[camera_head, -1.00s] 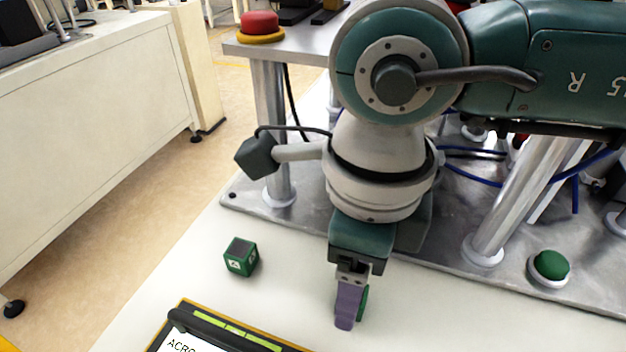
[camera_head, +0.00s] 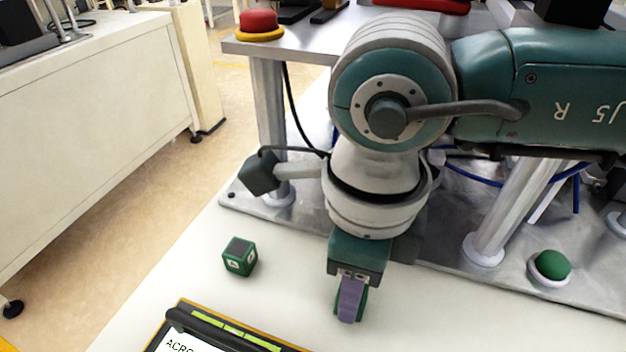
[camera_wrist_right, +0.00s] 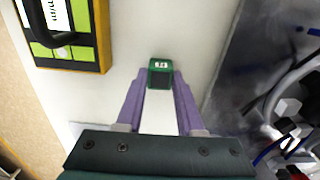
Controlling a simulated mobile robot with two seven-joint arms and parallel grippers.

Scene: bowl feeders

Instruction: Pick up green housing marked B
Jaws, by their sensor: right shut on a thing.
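My right gripper (camera_head: 350,309) points down at the white table, its purple fingers shut on a green housing (camera_head: 364,304), which is mostly hidden behind a finger in the head view. In the right wrist view, the housing (camera_wrist_right: 160,65) sits between the two fingertips (camera_wrist_right: 160,82), with a dark opening and a small white label whose letter is too small to read surely. Another green housing (camera_head: 239,263), a small cube with a dark top and a white label, stands free on the table to the left. Its letter is not clear. My left gripper is not in view.
A tablet-like panel (camera_head: 215,330) with a black handle and green strips lies at the front left. A metal base plate (camera_head: 440,270) with posts and a green button (camera_head: 553,265) stands behind and right. A red button (camera_head: 259,22) is at the back.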

